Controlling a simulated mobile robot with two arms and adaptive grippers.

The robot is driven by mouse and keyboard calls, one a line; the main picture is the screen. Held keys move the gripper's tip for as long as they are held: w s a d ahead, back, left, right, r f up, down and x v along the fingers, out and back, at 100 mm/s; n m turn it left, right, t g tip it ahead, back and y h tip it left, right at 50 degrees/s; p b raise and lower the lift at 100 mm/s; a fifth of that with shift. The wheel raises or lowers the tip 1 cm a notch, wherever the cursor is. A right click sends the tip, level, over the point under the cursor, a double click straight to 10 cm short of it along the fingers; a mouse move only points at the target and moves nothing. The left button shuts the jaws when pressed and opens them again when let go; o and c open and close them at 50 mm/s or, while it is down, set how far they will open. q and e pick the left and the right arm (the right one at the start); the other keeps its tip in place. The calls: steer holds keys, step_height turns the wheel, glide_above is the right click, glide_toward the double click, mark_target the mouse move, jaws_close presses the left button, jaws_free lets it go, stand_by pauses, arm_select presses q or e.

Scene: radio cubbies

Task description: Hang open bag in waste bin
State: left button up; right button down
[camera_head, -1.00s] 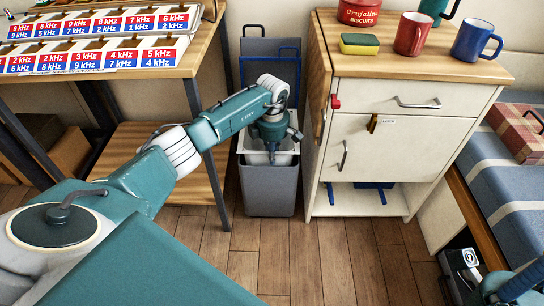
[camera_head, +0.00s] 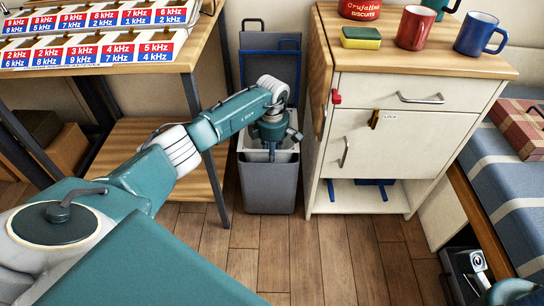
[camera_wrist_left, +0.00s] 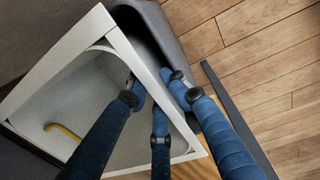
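The waste bin (camera_head: 268,188) is a grey tub on the floor between the desk and the cabinet. An open, pale bag (camera_head: 255,143) with a stiff whitish rim sits in its mouth. In the left wrist view, the bag's rim (camera_wrist_left: 118,40) lies inside the dark grey bin wall (camera_wrist_left: 178,48), and a small curved yellow thing (camera_wrist_left: 65,131) shows inside. My left gripper (camera_head: 271,157) is over the bin. My right gripper's fingers are out of view.
The desk (camera_head: 190,55) with its frequency labels stands left of the bin. The white cabinet (camera_head: 390,150) stands close on the right, with mugs and a sponge (camera_head: 361,37) on top. Grey and blue panels (camera_head: 270,62) stand behind the bin. The wooden floor (camera_head: 320,260) in front is clear.

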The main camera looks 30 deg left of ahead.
arm_select(q)
steer(key=shift+s+d, duration=0.2)
steer(key=shift+d, duration=0.05)
step_height(320, 180, up, 12)
stand_by(0.5)
steer(key=shift+s, duration=0.15)
stand_by(0.4)
